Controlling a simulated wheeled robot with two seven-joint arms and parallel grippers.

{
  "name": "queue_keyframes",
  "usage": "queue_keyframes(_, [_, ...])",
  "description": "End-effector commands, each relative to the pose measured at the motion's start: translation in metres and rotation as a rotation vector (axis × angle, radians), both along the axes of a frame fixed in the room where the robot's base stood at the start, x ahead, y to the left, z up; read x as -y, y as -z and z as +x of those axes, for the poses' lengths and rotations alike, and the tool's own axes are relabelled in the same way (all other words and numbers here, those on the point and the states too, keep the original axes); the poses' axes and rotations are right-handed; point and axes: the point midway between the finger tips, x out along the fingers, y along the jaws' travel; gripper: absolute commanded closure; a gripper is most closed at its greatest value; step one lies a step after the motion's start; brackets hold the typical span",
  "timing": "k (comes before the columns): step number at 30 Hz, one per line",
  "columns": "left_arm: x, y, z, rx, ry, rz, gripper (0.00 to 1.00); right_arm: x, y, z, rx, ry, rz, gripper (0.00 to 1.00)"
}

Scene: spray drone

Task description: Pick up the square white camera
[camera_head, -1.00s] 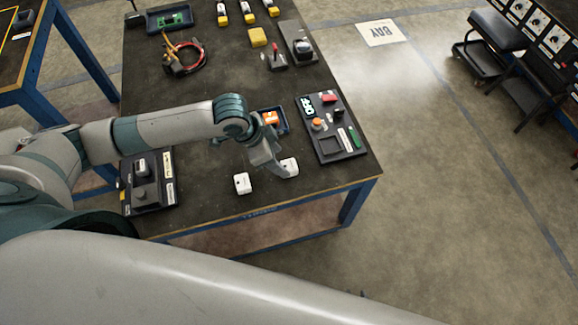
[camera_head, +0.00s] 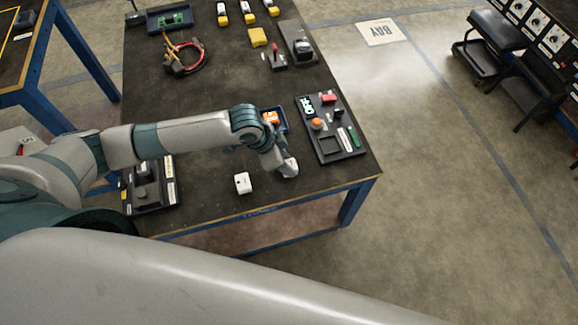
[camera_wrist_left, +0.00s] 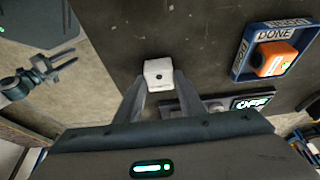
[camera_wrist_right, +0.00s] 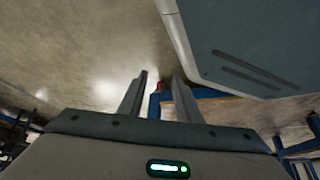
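A white camera (camera_head: 291,170) sits near the front right corner of the dark table, partly hidden by my left gripper (camera_head: 283,164). In the left wrist view this boxy white camera (camera_wrist_left: 158,73), with a small dark round mark, lies between the fingertips of my left gripper (camera_wrist_left: 160,88). Those fingers are apart, one on each side of it, with narrow gaps. A second white camera (camera_head: 242,183) stands to the left, apart from the gripper. My right gripper (camera_wrist_right: 160,82) is open and empty in the right wrist view; it is not in the head view.
A blue tray (camera_wrist_left: 239,66) marked DONE holds an orange block (camera_wrist_left: 274,58). A dark panel (camera_head: 329,146) with coloured parts lies right of the gripper. A black fixture (camera_head: 150,198) is at the table's left front. The table's front edge (camera_head: 255,210) is close to the cameras.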

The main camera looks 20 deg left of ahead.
Motion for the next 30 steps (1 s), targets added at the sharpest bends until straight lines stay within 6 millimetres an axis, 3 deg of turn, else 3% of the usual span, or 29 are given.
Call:
queue_keyframes(1, [0.000, 0.000, 0.000, 0.000, 0.000, 0.000, 0.77, 0.000, 0.000, 0.000, 0.000, 0.000, 0.000, 0.69])
queue_keyframes(3, [0.000, 0.000, 0.000, 0.000, 0.000, 0.000, 0.89, 0.000, 0.000, 0.000, 0.001, 0.000, 0.000, 0.69])
queue_keyframes(16, [0.000, -0.007, 0.001, 0.002, 0.000, -0.001, 0.89, 0.000, 0.001, 0.001, 0.003, -0.001, 0.000, 0.69])
queue_keyframes(24, [0.001, -0.041, 0.001, 0.004, 0.001, -0.002, 0.89, -0.004, -0.003, 0.015, 0.041, -0.001, 0.011, 0.69])
queue_keyframes(30, [0.030, -0.063, -0.024, 0.001, 0.006, -0.005, 0.89, -0.010, -0.010, 0.030, 0.079, -0.002, 0.022, 0.69])
